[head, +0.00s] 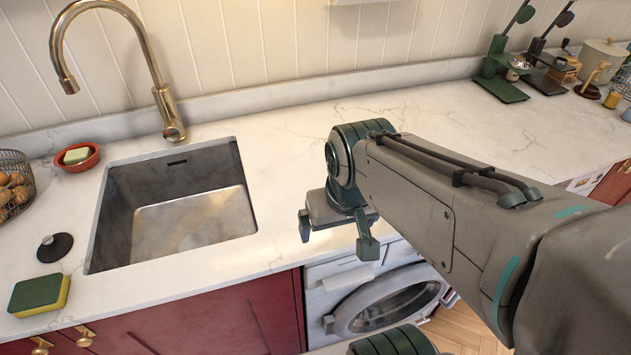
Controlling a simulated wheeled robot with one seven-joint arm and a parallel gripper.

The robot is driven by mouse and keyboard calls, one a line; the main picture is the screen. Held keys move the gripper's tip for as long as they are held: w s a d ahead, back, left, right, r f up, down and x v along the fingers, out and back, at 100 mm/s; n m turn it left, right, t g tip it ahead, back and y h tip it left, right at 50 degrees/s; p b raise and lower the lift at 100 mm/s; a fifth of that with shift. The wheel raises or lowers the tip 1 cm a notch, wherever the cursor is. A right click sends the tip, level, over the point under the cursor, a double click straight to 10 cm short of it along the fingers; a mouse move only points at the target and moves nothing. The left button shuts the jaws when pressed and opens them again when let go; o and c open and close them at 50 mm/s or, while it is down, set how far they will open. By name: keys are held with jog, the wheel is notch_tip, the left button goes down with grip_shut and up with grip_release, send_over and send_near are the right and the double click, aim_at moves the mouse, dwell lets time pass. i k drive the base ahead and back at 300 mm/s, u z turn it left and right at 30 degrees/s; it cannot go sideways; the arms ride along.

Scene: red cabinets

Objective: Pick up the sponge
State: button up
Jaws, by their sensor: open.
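The sponge (40,294) is yellow with a dark green top. It lies flat on the white marble counter at the lower left of the head view, near the counter's front edge. My gripper (336,240) is open and empty, pointing down near the counter's front edge, to the right of the sink. It is well to the right of the sponge, with the sink between them.
The sink (190,225) is recessed, with a tall brass faucet (150,60) behind it. A dark round stopper (55,247) lies behind the sponge. A red soap dish (77,158) and an egg basket (14,185) stand farther back.

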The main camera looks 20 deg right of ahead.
aim_at(49, 293)
jog(key=u, duration=1.9)
